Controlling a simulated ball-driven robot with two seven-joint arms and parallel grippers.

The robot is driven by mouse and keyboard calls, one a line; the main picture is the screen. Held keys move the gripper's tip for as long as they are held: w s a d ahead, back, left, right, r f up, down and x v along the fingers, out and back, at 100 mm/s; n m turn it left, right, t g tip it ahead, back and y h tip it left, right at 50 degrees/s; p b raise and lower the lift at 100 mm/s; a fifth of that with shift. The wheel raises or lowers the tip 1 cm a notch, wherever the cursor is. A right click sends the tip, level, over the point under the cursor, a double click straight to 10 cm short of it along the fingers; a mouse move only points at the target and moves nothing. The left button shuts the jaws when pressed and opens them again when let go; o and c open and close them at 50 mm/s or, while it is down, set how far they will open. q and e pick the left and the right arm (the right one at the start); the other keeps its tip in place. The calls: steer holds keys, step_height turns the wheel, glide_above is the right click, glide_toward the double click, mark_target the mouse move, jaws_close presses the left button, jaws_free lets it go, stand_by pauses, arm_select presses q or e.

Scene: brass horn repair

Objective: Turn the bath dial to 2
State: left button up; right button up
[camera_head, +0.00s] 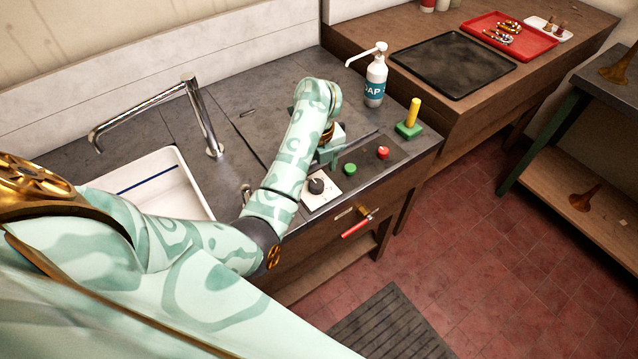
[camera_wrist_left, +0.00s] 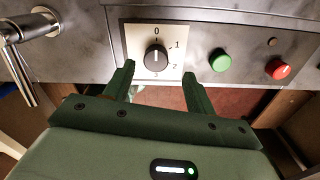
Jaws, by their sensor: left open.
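The bath dial (camera_wrist_left: 156,58) is a round black knob on a pale square plate (camera_wrist_left: 133,37) in the left wrist view. Its white pointer line looks aimed up towards the 0. The marks 1 and 2 run down the plate's right side. The dial also shows in the head view (camera_head: 317,186) near the counter's front edge. My left gripper (camera_wrist_left: 158,72) is open, its two fingers apart on either side of the dial's lower part in the picture. I cannot tell whether they touch it. In the head view my left gripper (camera_head: 337,152) is partly hidden by its own arm.
A green button (camera_wrist_left: 220,61) and a red button (camera_wrist_left: 278,69) sit right of the dial. A metal lever (camera_wrist_left: 28,30) is to its left. A soap bottle (camera_head: 375,80), a yellow peg on a green block (camera_head: 408,130) and a red-handled tap (camera_head: 356,229) are nearby.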

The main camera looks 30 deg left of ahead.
mark_target(316, 183)
arm_select(q)
steer(key=f, duration=0.1)
steer(key=f+b, duration=0.1)
steer(key=f, duration=0.2)
steer(key=shift+s+f, duration=0.15)
steer(key=shift+s, duration=0.25)
steer(key=shift+w+f+b, duration=0.1)
steer(key=shift+f+b, duration=0.2)
steer(key=shift+f, duration=0.1)
steer(key=c, duration=1)
arm_select(e)
steer(key=shift+w+f, duration=0.4)
steer(key=shift+f, duration=0.2)
steer(key=shift+w+f, duration=0.35)
steer(key=shift+f, duration=0.2)
arm_select(q)
steer(key=shift+r, duration=0.1)
arm_select(e)
steer(key=shift+r, duration=0.15)
